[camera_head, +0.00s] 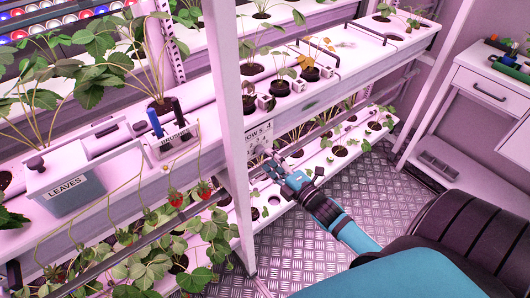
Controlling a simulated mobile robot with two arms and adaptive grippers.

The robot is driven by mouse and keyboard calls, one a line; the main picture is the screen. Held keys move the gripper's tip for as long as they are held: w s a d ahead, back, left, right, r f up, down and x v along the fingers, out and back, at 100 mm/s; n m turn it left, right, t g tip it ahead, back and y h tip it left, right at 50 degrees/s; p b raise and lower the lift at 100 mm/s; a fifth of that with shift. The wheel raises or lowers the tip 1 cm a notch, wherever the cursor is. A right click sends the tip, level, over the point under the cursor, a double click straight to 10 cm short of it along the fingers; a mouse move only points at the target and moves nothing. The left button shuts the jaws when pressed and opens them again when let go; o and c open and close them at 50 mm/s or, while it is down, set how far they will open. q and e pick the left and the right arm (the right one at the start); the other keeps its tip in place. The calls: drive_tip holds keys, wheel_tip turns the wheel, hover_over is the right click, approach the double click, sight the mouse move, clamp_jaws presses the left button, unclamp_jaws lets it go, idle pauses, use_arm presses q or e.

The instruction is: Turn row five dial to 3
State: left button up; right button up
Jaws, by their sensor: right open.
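A label plate (257,132) reading roughly "ROW 5" is on the white rack's front face, right of the upright post. The dial appears to be the small round part just under this label, partly hidden and too small for me to read its setting. My right gripper (274,166) is close to the rack face, just below the label. Its fingers point up and left toward the dial. It is open, and I cannot tell whether a finger touches the dial. My left gripper is not in view.
A white upright post (229,120) stands just left of my right gripper. A bin marked LEAVES (68,187) and a holder of tools (172,139) hang on the rack at left. Strawberry plants fill the shelves. A white drawer cabinet (488,95) stands right. The metal floor (340,205) between is clear.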

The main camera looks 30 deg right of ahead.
sight(263, 153)
drive_tip(key=shift+w+a, duration=0.1)
drive_tip(key=shift+w, duration=1.65)
clamp_jaws()
